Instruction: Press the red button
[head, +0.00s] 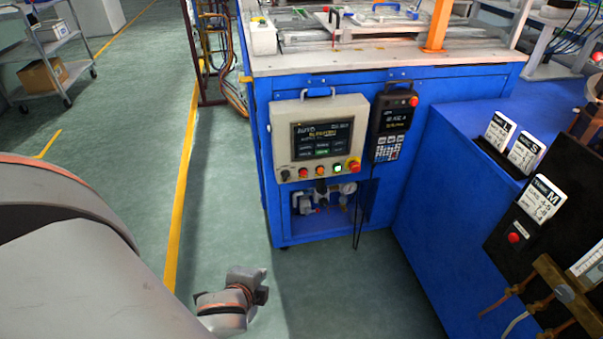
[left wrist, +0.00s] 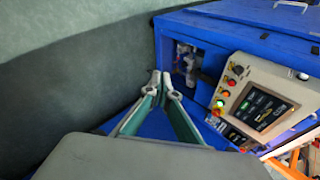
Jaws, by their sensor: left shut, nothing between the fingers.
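Several red buttons show, and I cannot tell which one the task means. The grey control panel (head: 321,138) on the blue machine has a row of buttons under its screen, with a small red button (head: 303,173) and a larger red knob (head: 354,166). Another red button (head: 514,238) sits on a black board at the right. My left gripper (head: 250,288) is low in front of the machine, left of and below the panel. In the left wrist view its fingers (left wrist: 160,84) are shut and empty, apart from the panel (left wrist: 262,106). My right gripper is not in view.
A black handheld pendant (head: 391,125) hangs beside the panel, its cable dangling. Below the panel is an open recess with fittings (head: 322,200). A blue cabinet (head: 425,185) stands at the right. The floor (head: 330,290) in front of the machine is clear.

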